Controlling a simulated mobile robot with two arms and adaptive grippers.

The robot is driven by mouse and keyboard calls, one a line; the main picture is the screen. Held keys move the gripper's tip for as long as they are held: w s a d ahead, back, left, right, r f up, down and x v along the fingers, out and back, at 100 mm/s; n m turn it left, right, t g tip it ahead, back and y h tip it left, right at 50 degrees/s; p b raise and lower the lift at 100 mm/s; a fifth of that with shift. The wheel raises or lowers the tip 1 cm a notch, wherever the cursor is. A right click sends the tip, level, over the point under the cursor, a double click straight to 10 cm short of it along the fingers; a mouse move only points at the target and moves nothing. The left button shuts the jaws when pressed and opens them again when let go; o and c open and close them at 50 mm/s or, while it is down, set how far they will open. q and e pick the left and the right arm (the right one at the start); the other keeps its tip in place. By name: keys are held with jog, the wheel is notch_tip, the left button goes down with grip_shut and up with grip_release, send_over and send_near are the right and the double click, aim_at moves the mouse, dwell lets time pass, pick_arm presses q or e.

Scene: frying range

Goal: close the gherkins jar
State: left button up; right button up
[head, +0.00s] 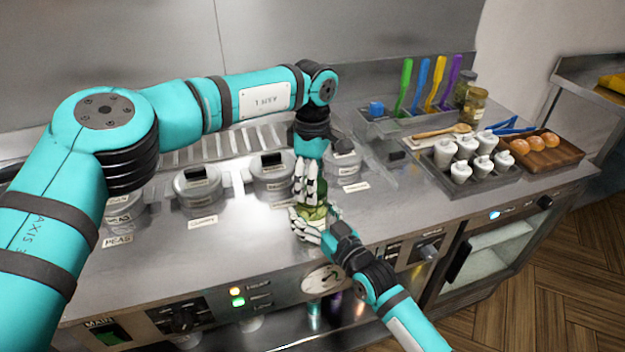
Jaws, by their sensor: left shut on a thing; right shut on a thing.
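The gherkins jar (318,213) is a small greenish glass jar near the front edge of the steel counter, mostly hidden by my grippers. My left gripper (310,195) points down from above and is shut at the jar's top. The lid is hidden by its fingers, so I cannot tell how it sits. My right gripper (308,226) comes in from the front right and is shut around the jar's lower body. The jar looks roughly upright.
Lidded pots with labels (198,186) stand behind and left. To the right are a tray of white cups (481,183), a board with round brown items (548,150), a wooden spoon (443,131), coloured utensils (422,85) and other jars (474,105). The counter's right front is clear.

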pick_arm(q)
jog(key=shift+f, duration=0.55)
pick_arm(e)
grip_shut()
pick_arm(q)
jog(key=m, duration=0.3)
jog(key=shift+m, duration=0.4)
jog(key=m, duration=0.9)
jog(key=shift+a+m, duration=0.1)
jog(key=shift+m, duration=0.3)
jog(key=m, duration=0.5)
jog(key=shift+m, duration=0.4)
jog(key=o, duration=0.8)
